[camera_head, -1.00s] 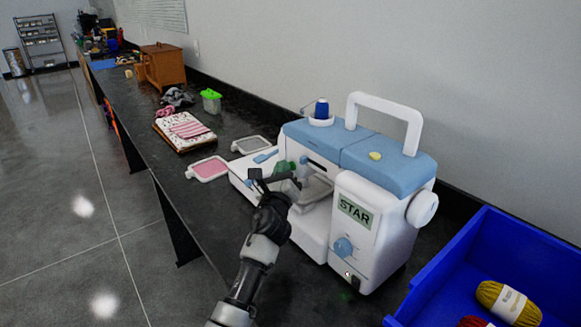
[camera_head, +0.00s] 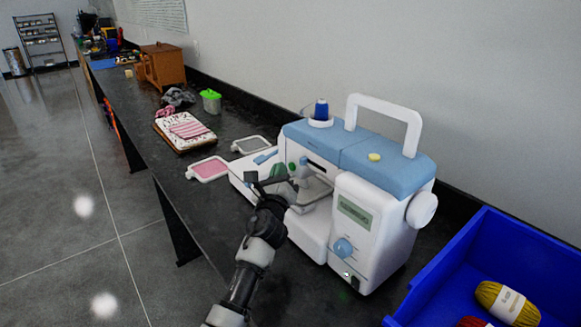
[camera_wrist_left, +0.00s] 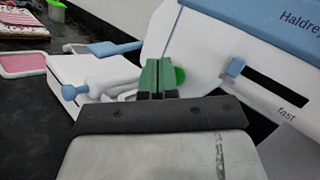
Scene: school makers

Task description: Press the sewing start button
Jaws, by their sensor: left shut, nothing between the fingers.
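The white and blue sewing machine (camera_head: 360,190) stands upright on the dark bench. A round green button (camera_head: 291,166) shows on the machine's left end; it also shows in the left wrist view (camera_wrist_left: 180,75), just right of my fingertips and partly hidden behind them. My left gripper (camera_head: 278,171) is shut and empty, its green tips in front of the machine's left end, close to the button. A small gap seems to lie between them, but I cannot tell for certain about contact. The machine's display (camera_head: 354,213) is dim, with small unreadable text. My right gripper is not in view.
A blue bin (camera_head: 480,250) with yarn stands to the right. Left of the machine lie a pink hoop frame (camera_head: 208,168), a grey one (camera_head: 250,145) and folded fabric (camera_head: 186,128). A green-lidded cup (camera_head: 210,100) stands behind. The floor at left is clear.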

